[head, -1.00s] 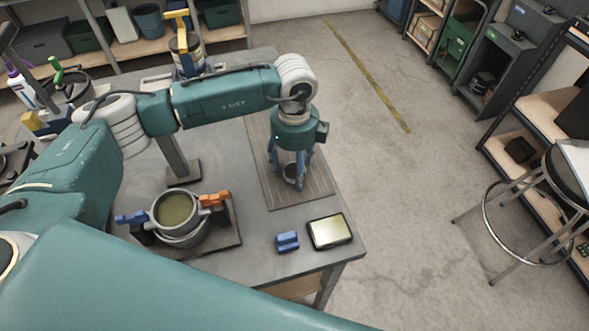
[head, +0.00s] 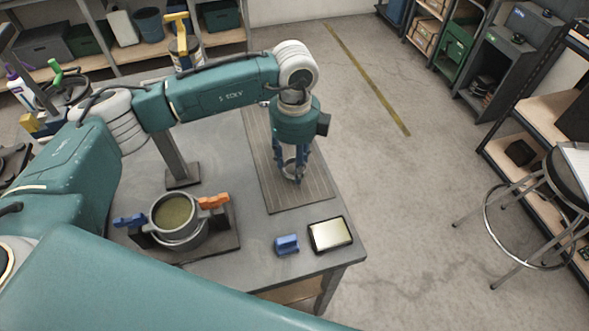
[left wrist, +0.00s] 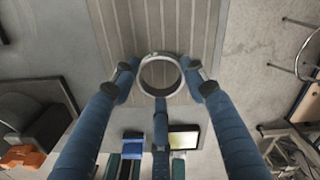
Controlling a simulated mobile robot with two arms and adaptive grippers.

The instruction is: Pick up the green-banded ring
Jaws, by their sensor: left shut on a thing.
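My left gripper (head: 292,176) points down over the ribbed mat (head: 315,192) at the right part of the table. Its blue fingers are shut on a grey metal ring, which shows small and partly covered between them in the head view. In the left wrist view the ring (left wrist: 160,55) sits between the fingertips, with the mat visible through its opening. I cannot make out a green band on it. Whether the ring is clear of the mat is hard to tell. My right gripper is not in view.
A blue block (head: 286,244) and a shallow tray with a pale top (head: 330,234) lie at the table's front right. A pot fixture (head: 175,215) with blue and orange clamps stands to the left, near a grey post (head: 175,160). A stool (head: 520,200) stands on the floor at right.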

